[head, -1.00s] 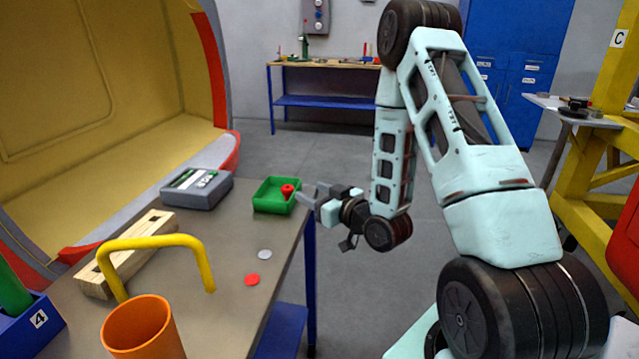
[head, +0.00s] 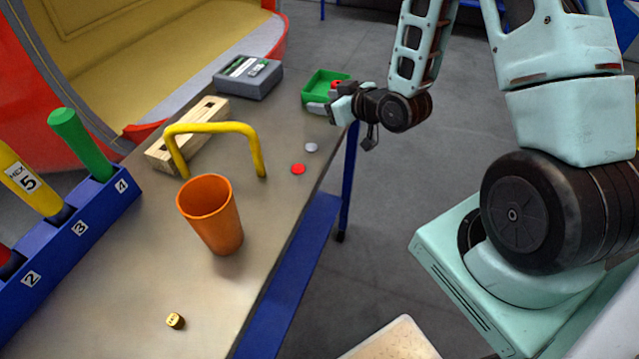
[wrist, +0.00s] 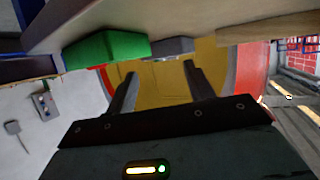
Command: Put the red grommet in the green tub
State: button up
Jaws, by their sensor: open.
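The green tub (head: 314,88) stands near the far right edge of the bench. A small red piece (head: 337,84), which looks like the red grommet, shows inside the tub, partly behind my gripper. My gripper (head: 322,110) is at the tub's near right side, its fingers beside the tub wall; I cannot tell if they touch. In the wrist view my gripper (wrist: 158,80) is open with nothing between its fingers. The green tub (wrist: 105,47) shows there at upper left, outside the fingers; its inside is hidden.
A flat red disc (head: 298,169) and a grey disc (head: 311,147) lie on the bench. A grey case (head: 247,77), wooden block (head: 190,135), yellow handle (head: 213,128), orange cup (head: 212,215), brass piece (head: 175,321) and blue numbered rack (head: 75,235) also stand there.

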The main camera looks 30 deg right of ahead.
jog(key=a+g, duration=0.1)
jog(key=a, duration=0.1)
jog(key=s+a+r+n+g, duration=0.1)
jog(key=a, duration=0.2)
jog(key=a+g, duration=0.1)
jog(key=a, duration=0.1)
jog(key=shift+s+a+r+n, duration=0.3)
jog(key=shift+s, duration=0.05)
jog(key=s+a+r+n+g+h, duration=0.1)
jog(key=s+a+r+g, duration=0.2)
jog(key=s, duration=0.6)
jog(key=s+a+r+n+g, duration=0.1)
jog(key=s+a+r+g, duration=0.2)
jog(key=s, duration=0.6)
jog(key=s+a+r+g+h, duration=0.1)
jog(key=s+a+r+g, duration=0.2)
jog(key=s+a, duration=0.3)
jog(key=s+g, duration=0.1)
jog(key=s, duration=0.2)
jog(key=shift+s+n+h, duration=0.3)
jog(key=shift+n, duration=0.1)
